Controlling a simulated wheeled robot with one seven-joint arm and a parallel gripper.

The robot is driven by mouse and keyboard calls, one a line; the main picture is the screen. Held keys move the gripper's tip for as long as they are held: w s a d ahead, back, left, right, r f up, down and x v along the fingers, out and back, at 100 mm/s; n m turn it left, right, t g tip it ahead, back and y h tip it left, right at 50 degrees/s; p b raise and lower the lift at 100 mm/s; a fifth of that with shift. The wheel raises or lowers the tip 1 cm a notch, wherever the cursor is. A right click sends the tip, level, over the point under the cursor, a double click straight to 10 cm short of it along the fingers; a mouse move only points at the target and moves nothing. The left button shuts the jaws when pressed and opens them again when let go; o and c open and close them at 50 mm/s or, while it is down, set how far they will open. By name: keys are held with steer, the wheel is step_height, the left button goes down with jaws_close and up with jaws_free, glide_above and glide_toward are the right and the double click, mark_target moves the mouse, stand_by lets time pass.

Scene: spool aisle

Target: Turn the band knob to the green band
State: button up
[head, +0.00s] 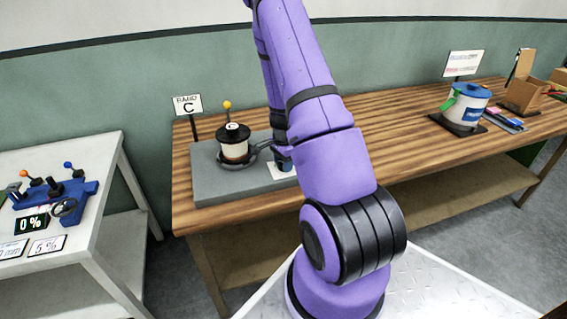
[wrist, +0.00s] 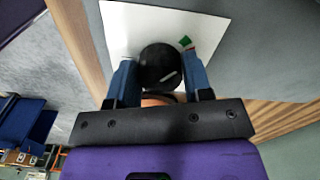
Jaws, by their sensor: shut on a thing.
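The band knob (wrist: 158,62) is round and black, with a short white line on its lower right part in the wrist view. It stands on a white plate (wrist: 120,22). A green band (wrist: 185,42) shows on the plate at the knob's upper right, with a small reddish mark beside it; other bands are hidden. The white line does not point at the green band. My gripper (wrist: 160,76) is shut on the knob, one blue finger on each side. In the head view the plate (head: 274,171) shows at the grey board's right part, the knob hidden by my gripper.
A spool post (head: 234,148) marked C stands left of my gripper on the grey board (head: 215,188). A blue and white canister (head: 466,104) and boxes stand far right on the wooden bench (head: 400,125). A white table (head: 95,185) with levers stands left.

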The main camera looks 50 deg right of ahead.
steer(key=o, duration=0.9)
step_height(320, 180, up, 11)
steer(key=shift+f, duration=0.1)
steer(key=shift+a, duration=0.1)
stand_by(0.6)
